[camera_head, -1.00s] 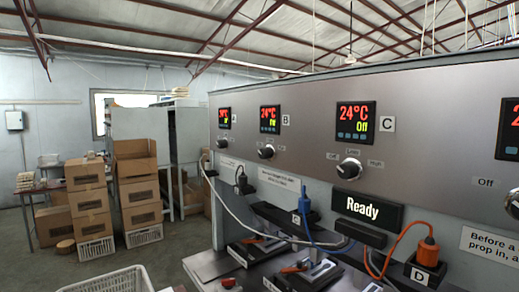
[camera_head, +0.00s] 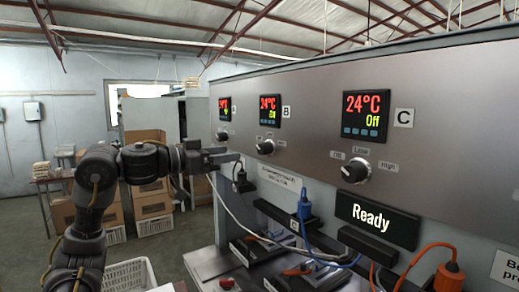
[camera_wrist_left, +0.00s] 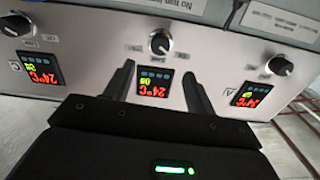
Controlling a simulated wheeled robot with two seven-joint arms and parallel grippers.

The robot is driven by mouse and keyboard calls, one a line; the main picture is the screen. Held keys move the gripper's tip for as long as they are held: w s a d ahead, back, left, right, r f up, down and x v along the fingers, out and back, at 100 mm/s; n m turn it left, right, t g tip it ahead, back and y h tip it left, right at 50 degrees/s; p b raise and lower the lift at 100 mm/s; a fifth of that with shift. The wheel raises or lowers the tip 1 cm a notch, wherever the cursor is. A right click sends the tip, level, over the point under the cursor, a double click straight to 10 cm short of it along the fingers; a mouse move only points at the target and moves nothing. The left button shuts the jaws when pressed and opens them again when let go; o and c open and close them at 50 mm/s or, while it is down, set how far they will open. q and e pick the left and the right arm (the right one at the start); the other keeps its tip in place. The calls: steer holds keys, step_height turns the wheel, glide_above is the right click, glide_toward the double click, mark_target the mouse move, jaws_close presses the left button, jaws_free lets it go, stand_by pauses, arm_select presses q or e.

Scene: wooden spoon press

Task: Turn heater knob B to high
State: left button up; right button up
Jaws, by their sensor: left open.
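Heater knob B (camera_head: 265,147) is a small dark knob with a pale pointer, on the steel panel below display B (camera_head: 270,110). The display shows red 24°C and a green second line too small to read. In the left wrist view, which is upside down, knob B (camera_wrist_left: 160,43) sits beyond the fingertips, roughly between them. My left gripper (camera_head: 236,156) comes in from the left and is near the panel, left of knob B; it also shows in the wrist view (camera_wrist_left: 159,70), open and empty. No contact with the knob is visible. My right gripper is not in view.
Knob A (camera_head: 222,136) and knob C (camera_head: 354,172) flank knob B; display C (camera_head: 367,116) reads 24°C, Off. A "Ready" sign (camera_head: 376,214), plugs and a white cable (camera_head: 232,210) lie below. Cardboard boxes (camera_head: 150,198) and a white crate (camera_head: 130,275) stand left.

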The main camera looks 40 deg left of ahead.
mark_target(260, 149)
arm_select(q)
steer(key=p+x, duration=0.4)
steer(key=x, duration=0.5)
steer(key=shift+w+r+p, duration=0.1)
steer(key=shift+w+p, duration=0.2)
steer(key=shift+w, duration=0.05)
steer(key=shift+w+d, duration=0.15)
steer(key=shift+w, duration=0.25)
steer(key=c, duration=1)
steer(key=shift+o, duration=0.2)
